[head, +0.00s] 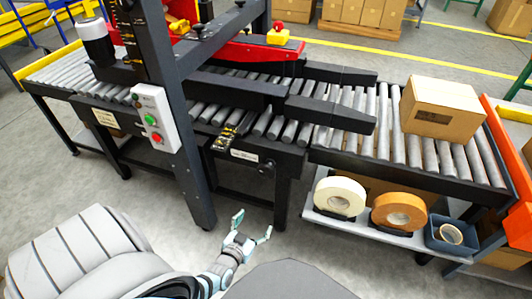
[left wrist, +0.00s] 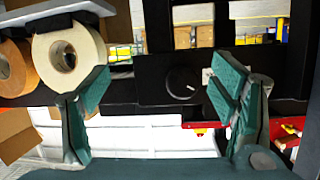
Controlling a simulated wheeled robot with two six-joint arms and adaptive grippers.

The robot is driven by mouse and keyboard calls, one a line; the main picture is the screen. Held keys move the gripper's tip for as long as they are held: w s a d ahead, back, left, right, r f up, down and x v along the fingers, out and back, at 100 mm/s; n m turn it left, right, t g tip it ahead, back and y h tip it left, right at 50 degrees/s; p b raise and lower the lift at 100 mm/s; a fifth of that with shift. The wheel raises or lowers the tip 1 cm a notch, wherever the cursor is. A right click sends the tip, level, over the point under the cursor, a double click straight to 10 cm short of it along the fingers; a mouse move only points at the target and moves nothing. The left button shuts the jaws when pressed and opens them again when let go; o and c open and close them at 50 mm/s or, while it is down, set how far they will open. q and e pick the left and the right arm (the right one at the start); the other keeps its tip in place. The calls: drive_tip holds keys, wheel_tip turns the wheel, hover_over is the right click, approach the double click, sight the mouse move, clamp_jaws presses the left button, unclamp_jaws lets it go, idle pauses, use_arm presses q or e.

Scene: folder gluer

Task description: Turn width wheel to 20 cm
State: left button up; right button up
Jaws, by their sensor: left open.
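The width wheel is a small dark round knob (head: 266,167) on the front rail of the machine, right of a white label (head: 243,155). In the left wrist view the knob (left wrist: 182,82) shows a pale mark and appears between my fingers, nearer the right one. My left gripper (head: 253,229) is open and empty, in front of and below the rail, apart from the knob. Its teal fingers (left wrist: 158,90) are spread wide in the left wrist view. A dark scale strip (head: 236,130) lies above the label; its reading is too small to tell. My right gripper is not in view.
A control box (head: 157,118) with green and red buttons is on the upright post at left. A cardboard box (head: 442,107) sits on the roller conveyor. A white tape roll (head: 340,197) and a tan one (head: 399,211) stand on a low shelf at right, beside a blue bin (head: 450,236).

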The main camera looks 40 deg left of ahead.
sight(265, 174)
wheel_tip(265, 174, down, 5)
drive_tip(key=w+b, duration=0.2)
drive_tip(key=b, duration=0.1)
use_arm(q)
drive_tip(key=w+a+r+t+y+b, duration=0.1)
drive_tip(key=w+a, duration=0.1)
drive_tip(key=w, duration=0.2)
drive_tip(key=w+a+r+n+t+b, duration=0.1)
drive_tip(key=w+a+r, duration=0.1)
drive_tip(key=w, duration=0.3)
drive_tip(key=w+a+r+y+b, duration=0.1)
drive_tip(key=w+a, duration=0.2)
drive_tip(key=w, duration=0.1)
drive_tip(key=shift+w+r+n+t+y+b, duration=0.15)
drive_tip(key=shift+w+n+t+y+b, duration=0.15)
drive_tip(key=shift+t+b, duration=0.1)
drive_tip(key=b+x, duration=0.1)
drive_tip(key=x, duration=0.2)
drive_tip(key=shift+w+a+r+b, duration=0.15)
drive_tip(key=shift+w+r+b, duration=0.1)
drive_tip(key=shift+b, duration=0.1)
drive_tip(key=shift+w+a, duration=0.1)
drive_tip(key=shift+w, duration=0.15)
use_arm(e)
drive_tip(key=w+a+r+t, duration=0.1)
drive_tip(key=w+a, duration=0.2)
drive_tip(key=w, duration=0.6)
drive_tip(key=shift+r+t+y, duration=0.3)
